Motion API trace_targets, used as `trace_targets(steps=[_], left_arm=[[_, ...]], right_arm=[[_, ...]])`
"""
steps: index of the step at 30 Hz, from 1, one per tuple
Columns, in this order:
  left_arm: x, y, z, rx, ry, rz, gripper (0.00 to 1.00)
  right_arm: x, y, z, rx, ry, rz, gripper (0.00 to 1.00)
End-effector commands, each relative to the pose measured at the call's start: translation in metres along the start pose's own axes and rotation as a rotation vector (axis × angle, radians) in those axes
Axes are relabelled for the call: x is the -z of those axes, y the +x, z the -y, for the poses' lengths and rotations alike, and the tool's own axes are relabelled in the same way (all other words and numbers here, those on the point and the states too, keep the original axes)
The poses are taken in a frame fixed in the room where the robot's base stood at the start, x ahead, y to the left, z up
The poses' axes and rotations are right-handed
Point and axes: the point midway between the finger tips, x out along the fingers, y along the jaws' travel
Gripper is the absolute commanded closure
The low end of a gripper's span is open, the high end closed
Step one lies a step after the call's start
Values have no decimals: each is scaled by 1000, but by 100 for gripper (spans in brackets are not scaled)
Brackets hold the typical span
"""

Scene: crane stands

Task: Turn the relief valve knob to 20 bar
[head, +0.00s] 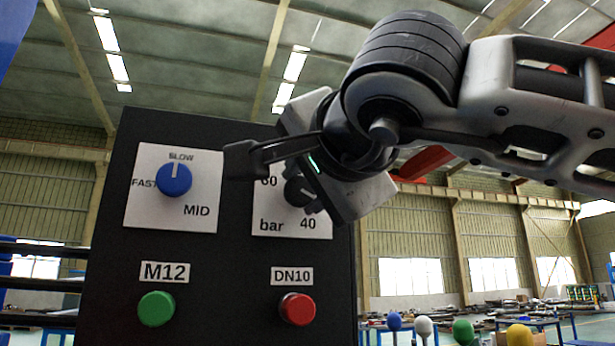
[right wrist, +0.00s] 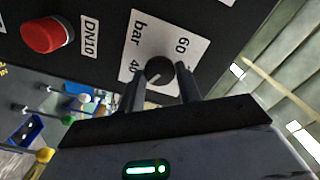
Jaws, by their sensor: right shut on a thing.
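The relief valve knob is a black round knob (head: 298,191) on a white plate (head: 291,228) marked "bar", 60 and 40, on the black panel's right side. Any 20 mark is hidden by my gripper in both views. In the right wrist view the knob (right wrist: 160,70) sits between the two dark fingers of my right gripper (right wrist: 161,80), which is shut on it. Its pale pointer line points to the lower left there, close to the 40. My right gripper (head: 290,172) also covers the plate's upper right in the head view. My left gripper is not in view.
A blue knob (head: 174,179) on a SLOW/MID/FAST plate is at the panel's upper left. Below are a green M12 button (head: 156,309) and a red DN10 button (head: 297,309). Several coloured round knobs on stems stand at the lower right.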

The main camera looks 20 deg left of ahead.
Motion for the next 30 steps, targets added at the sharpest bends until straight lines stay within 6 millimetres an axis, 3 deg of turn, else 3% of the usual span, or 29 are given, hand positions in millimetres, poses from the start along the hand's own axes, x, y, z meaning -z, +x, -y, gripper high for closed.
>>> trace_targets(steps=[15, 30], left_arm=[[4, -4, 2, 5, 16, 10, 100], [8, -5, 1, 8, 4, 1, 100]], right_arm=[[1, 0, 2, 2, -383, -2, 89], [0, 0, 1, 1, -482, -1, 89]])
